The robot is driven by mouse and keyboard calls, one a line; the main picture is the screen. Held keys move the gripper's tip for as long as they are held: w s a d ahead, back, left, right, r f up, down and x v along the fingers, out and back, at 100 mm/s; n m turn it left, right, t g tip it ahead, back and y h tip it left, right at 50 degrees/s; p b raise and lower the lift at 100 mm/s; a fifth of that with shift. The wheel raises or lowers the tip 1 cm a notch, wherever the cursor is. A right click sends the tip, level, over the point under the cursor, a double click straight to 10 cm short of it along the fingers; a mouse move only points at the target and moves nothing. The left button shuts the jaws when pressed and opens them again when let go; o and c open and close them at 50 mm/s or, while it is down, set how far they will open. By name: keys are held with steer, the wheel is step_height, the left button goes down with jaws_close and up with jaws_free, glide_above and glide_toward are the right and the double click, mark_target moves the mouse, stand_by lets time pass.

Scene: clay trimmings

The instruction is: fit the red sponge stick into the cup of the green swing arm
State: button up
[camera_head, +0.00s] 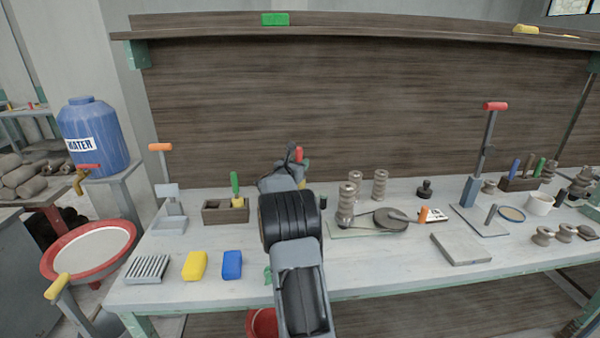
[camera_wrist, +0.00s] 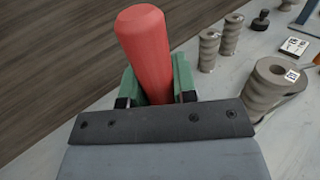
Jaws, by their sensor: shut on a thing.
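The red sponge stick (camera_wrist: 145,50) stands up between the green fingers of my gripper (camera_wrist: 158,88) in the wrist view. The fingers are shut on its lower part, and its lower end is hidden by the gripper. In the head view, the top of the red stick (camera_head: 299,154) shows above my wrist, in front of the dark back board. My arm hides most of my gripper there. A small green piece (camera_head: 268,275) shows at the bench's front edge beside my arm; I cannot tell whether it belongs to the green swing arm. No cup is clearly visible.
Grey ribbed rolls (camera_head: 346,205) and a round coil (camera_head: 390,219) stand right of my arm. A wooden box (camera_head: 225,213) with a green-handled tool, a yellow sponge (camera_head: 195,265) and a blue sponge (camera_head: 232,265) lie left.

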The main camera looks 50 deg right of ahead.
steer(key=shift+d+f, duration=0.2)
steer(key=shift+f, duration=0.1)
steer(key=shift+w+d+f+b, duration=0.1)
steer(key=shift+f+b, duration=0.05)
steer(key=shift+f, duration=0.75)
steer(key=shift+w+d+f+b, duration=0.1)
steer(key=shift+f+b, duration=0.05)
steer(key=shift+f, duration=0.8)
steer(key=o, duration=0.9)
